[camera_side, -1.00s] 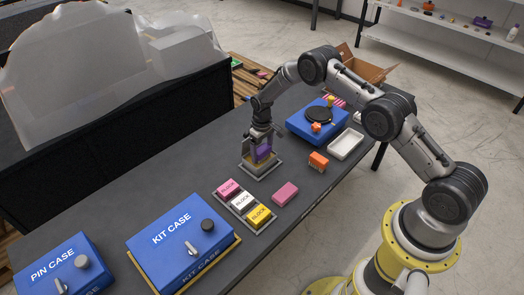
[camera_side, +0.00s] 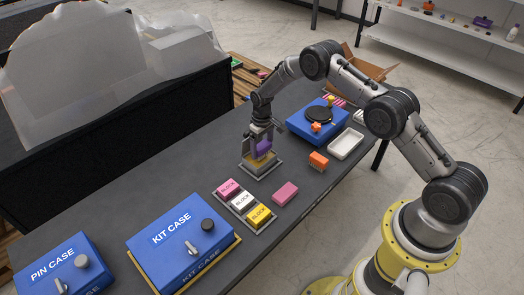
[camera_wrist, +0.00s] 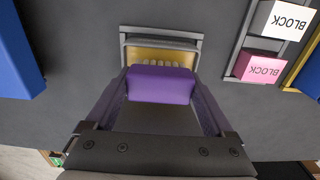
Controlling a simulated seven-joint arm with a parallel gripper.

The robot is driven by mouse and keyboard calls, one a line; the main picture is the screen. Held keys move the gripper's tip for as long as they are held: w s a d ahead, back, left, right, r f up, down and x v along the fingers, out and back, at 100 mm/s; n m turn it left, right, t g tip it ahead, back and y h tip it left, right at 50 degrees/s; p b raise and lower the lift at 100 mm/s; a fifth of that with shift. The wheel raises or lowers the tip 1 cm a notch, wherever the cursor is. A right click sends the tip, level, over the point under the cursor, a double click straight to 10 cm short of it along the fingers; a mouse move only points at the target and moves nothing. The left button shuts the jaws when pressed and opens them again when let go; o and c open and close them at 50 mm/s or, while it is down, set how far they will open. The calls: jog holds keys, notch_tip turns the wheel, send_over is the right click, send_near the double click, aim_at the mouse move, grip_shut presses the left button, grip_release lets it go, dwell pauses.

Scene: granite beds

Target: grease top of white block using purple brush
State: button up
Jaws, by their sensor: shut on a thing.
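My gripper (camera_side: 262,143) is shut on the purple brush (camera_side: 264,149). The brush also shows in the wrist view (camera_wrist: 160,84), between the two fingers, with pale bristles at its far edge. It is over a grey-rimmed tray with a yellow inside (camera_side: 274,168), which also shows in the wrist view (camera_wrist: 160,30). Whether the bristles touch the yellow is unclear. The white block (camera_side: 243,201) sits in the middle of a grey rack, between a pink block (camera_side: 228,187) and a yellow block (camera_side: 258,216). The white block is at the wrist view's upper right (camera_wrist: 284,20).
A loose pink block (camera_side: 285,193) and an orange piece (camera_side: 318,160) lie right of the rack and tray. A white dish (camera_side: 346,144) and a blue box with a black disc (camera_side: 302,126) stand behind. The blue kit case (camera_side: 180,255) and pin case (camera_side: 85,247) are at front left.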

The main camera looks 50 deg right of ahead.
aim_at(262, 144)
jog(key=shift+r, duration=2.5)
jog(key=shift+f, duration=0.15)
jog(key=shift+f, duration=2.8)
jog(key=shift+f, duration=0.65)
jog(key=shift+r, duration=0.1)
jog(key=shift+r, duration=3.45)
jog(key=shift+w, duration=0.1)
